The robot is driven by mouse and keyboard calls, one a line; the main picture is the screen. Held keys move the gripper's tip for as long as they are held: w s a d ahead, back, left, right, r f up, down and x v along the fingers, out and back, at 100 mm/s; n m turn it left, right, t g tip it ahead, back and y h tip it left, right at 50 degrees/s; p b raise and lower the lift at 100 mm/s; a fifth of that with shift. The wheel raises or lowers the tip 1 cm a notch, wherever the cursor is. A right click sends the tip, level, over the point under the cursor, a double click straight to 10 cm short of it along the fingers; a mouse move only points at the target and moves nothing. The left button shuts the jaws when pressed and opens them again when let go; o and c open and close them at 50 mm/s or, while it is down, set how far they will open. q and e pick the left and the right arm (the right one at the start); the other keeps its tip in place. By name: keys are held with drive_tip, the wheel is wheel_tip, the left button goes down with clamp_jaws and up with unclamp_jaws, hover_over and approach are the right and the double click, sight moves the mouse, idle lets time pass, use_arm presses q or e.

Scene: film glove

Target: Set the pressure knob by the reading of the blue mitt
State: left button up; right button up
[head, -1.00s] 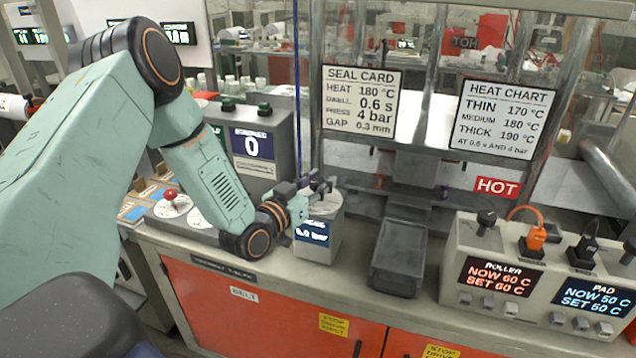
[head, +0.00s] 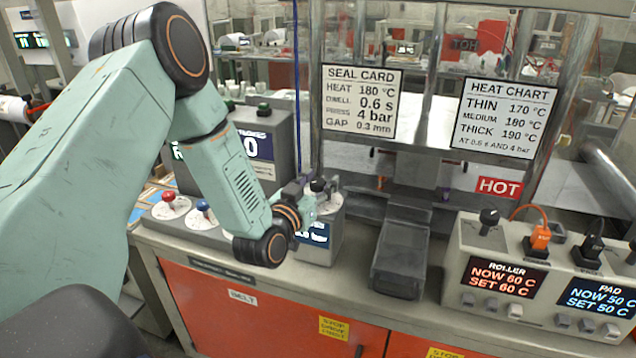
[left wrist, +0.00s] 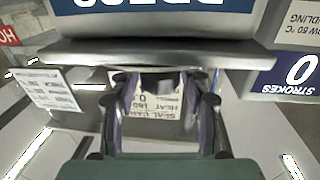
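The pressure box (head: 320,247) is a small grey unit on the counter. Its blue display is partly covered by my left arm and ends in "bar"; its first digits are hard to read. A dark knob (head: 318,185) stands on its light top. My left gripper (head: 309,194) is at the knob; I cannot tell whether it touches. In the left wrist view the gripper (left wrist: 160,112) has its two fingers spread, with the seal card (left wrist: 158,105) behind the gap. The seal card (head: 361,102) lists press 4 bar. I make out no blue mitt. My right gripper is not in view.
A dark tray (head: 401,258) stands right of the box. The roller and pad heater (head: 480,240) is at the right. A heat chart (head: 503,118) and HOT sign (head: 499,187) hang behind.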

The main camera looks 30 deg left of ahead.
use_arm(q)
drive_tip(key=shift+o, duration=0.7)
drive_tip(key=shift+s, duration=0.15)
drive_tip(key=shift+s+f, duration=0.1)
drive_tip(key=shift+s, duration=0.3)
drive_tip(key=s+d, duration=0.1)
drive_tip(key=s, duration=1)
drive_tip(key=shift+d, duration=0.2)
drive_tip(key=shift+w, duration=0.1)
